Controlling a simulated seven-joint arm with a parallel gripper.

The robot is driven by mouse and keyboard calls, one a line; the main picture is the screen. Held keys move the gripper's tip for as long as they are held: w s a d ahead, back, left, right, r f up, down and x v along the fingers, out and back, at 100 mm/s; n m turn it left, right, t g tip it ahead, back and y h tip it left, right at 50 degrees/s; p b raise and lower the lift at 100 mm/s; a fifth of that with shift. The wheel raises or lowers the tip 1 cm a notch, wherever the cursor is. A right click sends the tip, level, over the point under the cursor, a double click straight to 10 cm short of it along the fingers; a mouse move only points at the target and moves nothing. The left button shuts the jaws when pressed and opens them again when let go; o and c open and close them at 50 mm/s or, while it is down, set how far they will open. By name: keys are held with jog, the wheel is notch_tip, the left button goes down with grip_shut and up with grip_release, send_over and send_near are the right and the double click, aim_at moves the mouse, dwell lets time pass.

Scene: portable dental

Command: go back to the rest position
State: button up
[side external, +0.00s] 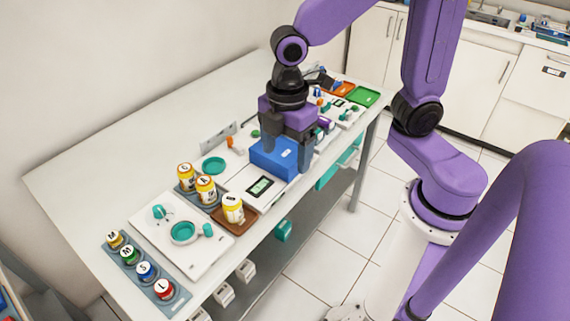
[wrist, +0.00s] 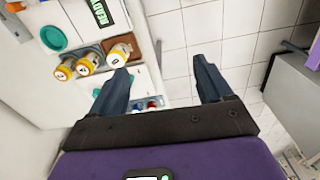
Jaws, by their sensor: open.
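My gripper (side external: 288,158) is open, with its fingers pointing down over the bench (side external: 120,140). In the side view the fingers overlap a blue box (side external: 272,158); I cannot tell how far apart they are from it. In the wrist view my gripper (wrist: 165,72) has its two dark fingers spread, with nothing held between them. Floor tiles and the bench edge show behind them. The blue box does not show in the wrist view.
White-and-yellow lettered bottles (side external: 205,189) stand near a brown tray (side external: 247,220), a white device with a display (side external: 260,187) and a teal dish (side external: 213,165). Small lettered bottles (side external: 146,270) stand at the near end. Green (side external: 363,96) and orange trays lie at the far end.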

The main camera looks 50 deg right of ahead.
jog(key=s+d+m, duration=0.4)
jog(key=s+d, duration=0.3)
jog(key=s, duration=0.5)
jog(key=shift+s+d+r+m, duration=0.15)
jog(key=shift+d+r+m, duration=0.1)
jog(key=shift+r+m, duration=0.15)
